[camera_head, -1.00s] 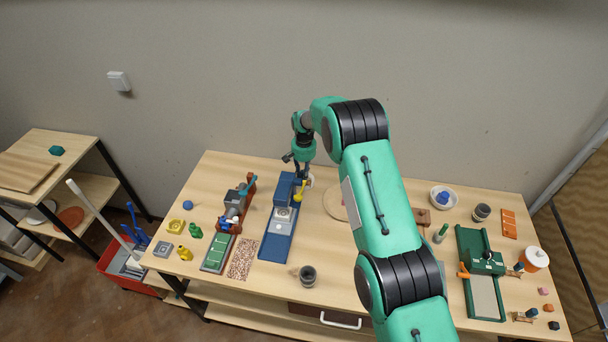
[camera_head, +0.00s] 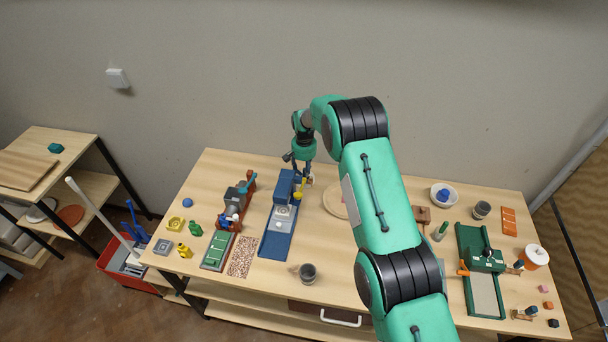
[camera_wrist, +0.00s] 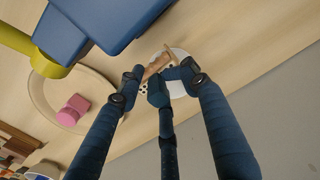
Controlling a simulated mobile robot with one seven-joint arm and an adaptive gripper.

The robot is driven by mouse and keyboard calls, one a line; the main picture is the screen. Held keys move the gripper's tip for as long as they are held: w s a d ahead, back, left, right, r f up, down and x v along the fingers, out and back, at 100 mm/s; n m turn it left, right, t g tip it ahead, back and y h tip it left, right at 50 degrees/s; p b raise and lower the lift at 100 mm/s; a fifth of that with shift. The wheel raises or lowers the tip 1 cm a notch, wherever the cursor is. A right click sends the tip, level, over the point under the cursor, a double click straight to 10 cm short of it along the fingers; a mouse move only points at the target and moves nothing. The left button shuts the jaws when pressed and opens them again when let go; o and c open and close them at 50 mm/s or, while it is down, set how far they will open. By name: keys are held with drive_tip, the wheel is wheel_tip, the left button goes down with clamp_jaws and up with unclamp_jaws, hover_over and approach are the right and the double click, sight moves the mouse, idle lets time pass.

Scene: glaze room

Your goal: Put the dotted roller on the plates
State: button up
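My gripper (camera_wrist: 162,74) is over the back of the table, beside a blue machine; it also shows in the head view (camera_head: 303,168). Its dark blue fingers are around a short light-brown wooden piece (camera_wrist: 158,64). A white rounded thing with black dots (camera_wrist: 180,88) lies at or behind the fingers and looks like part of the dotted roller. The fingers hide much of it, and I cannot tell whether they press on it. On the left shelf lie a pale disc (camera_head: 40,210) and a terracotta disc (camera_head: 70,215); I cannot tell whether these are the plates.
The blue machine (camera_head: 278,232) with a yellow part stands close to my gripper. A round wooden board (camera_wrist: 40,110) holds a pink block (camera_wrist: 73,110). A dark cup (camera_head: 307,273) stands near the front edge. A green press (camera_head: 480,262) stands at right. The front middle is mostly clear.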

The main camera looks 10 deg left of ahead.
drive_tip(key=shift+r, duration=0.1)
drive_tip(key=shift+w+r+p, duration=0.1)
drive_tip(key=shift+r+p, duration=0.4)
drive_tip(key=shift+r, duration=0.45)
wheel_tip(320, 180, up, 11)
drive_tip(key=b, duration=0.2)
drive_tip(key=shift+r, duration=0.15)
idle(0.5)
